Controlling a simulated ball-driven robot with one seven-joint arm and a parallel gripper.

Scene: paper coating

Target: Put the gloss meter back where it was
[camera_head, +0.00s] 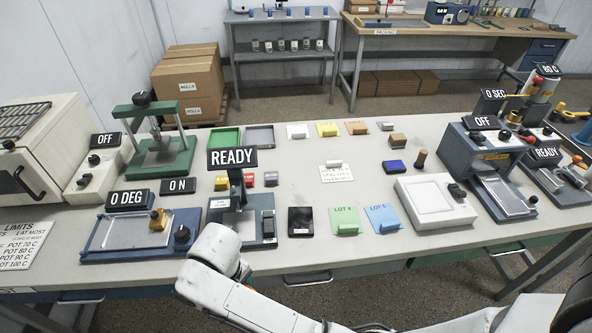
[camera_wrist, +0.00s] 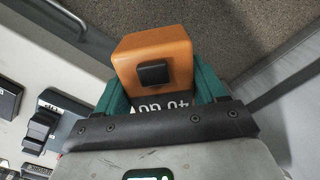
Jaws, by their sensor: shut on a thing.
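My gripper (camera_wrist: 158,80) is shut on an orange block with a black knob (camera_wrist: 150,50), which I take to be the gloss meter. The teal fingers press on its two sides. White lettering that looks like "40 GU" shows between it and the gripper's dark bar, partly covered. The block is held over or past the table's edge, with grey floor beyond it. I cannot tell which spot on the table was the meter's own.
The table (camera_head: 290,207) carries a "READY" instrument (camera_head: 240,222), a "0 DEG" plate device (camera_head: 130,232), a black pad (camera_head: 300,221), green and blue lot cards (camera_head: 344,218), and a white framed box (camera_head: 435,203). Bare tabletop lies around the middle card (camera_head: 335,173).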

